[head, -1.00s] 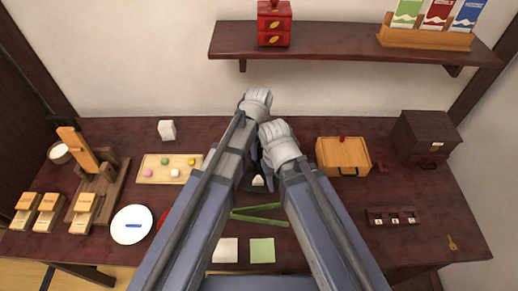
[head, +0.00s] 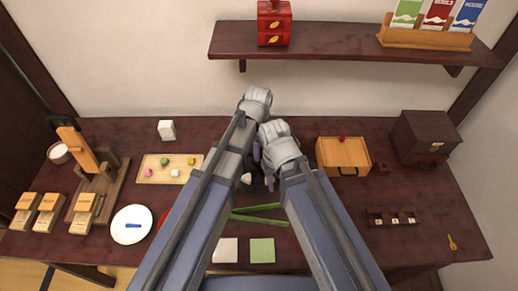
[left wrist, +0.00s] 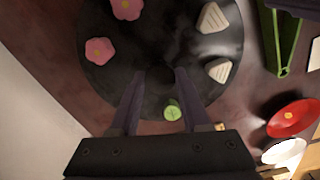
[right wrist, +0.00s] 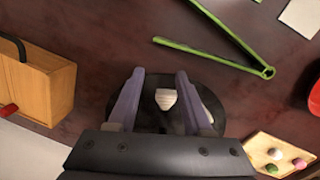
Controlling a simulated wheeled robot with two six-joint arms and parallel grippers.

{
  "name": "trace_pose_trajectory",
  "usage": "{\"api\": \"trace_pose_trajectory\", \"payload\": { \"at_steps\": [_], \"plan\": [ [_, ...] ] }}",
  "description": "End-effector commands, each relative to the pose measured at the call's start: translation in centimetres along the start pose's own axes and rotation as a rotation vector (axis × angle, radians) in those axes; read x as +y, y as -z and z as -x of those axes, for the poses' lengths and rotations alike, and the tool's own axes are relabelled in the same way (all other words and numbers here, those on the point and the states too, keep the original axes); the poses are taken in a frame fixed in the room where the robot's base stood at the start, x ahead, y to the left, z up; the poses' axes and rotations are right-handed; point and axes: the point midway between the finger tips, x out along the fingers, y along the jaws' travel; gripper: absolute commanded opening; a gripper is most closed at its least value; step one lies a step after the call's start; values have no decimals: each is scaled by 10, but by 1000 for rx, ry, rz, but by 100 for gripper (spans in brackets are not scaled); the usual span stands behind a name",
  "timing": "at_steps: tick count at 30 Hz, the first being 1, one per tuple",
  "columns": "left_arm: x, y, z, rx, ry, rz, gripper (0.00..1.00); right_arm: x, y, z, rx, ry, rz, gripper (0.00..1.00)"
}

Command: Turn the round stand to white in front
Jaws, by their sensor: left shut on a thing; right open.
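The round stand (head: 258,187) is a dark disc, mostly hidden by my arms in the head view. In the left wrist view the stand (left wrist: 105,62) carries two pink flower pieces (left wrist: 99,50), two white triangular pieces (left wrist: 213,18) and a green piece (left wrist: 172,109). My left gripper (left wrist: 161,76) is over its middle, shut on a dark central knob (left wrist: 160,79). In the head view a white piece (head: 246,179) shows left of centre on the near side. My right gripper (right wrist: 159,80) is open beside the stand (right wrist: 150,118), with a white piece (right wrist: 166,98) appearing between its fingers.
Green tongs (head: 258,207) lie just in front of the stand. A wooden box (head: 343,153) stands to the right. A tray of sweets (head: 155,175) and a white plate (head: 132,225) are to the left. White and green squares (head: 262,251) lie at the front edge.

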Motion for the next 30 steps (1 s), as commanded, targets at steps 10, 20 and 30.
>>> {"api": "trace_pose_trajectory", "payload": {
  "at_steps": [10,20,30],
  "plan": [
    [0,0,0,0,1,34,0,0,0,0,0,0,0,50],
    [0,0,0,0,1,36,0,0,0,0,0,0,0,50],
    [0,0,0,0,0,35,77,0,0,0,0,0,0,50]
  ]
}}
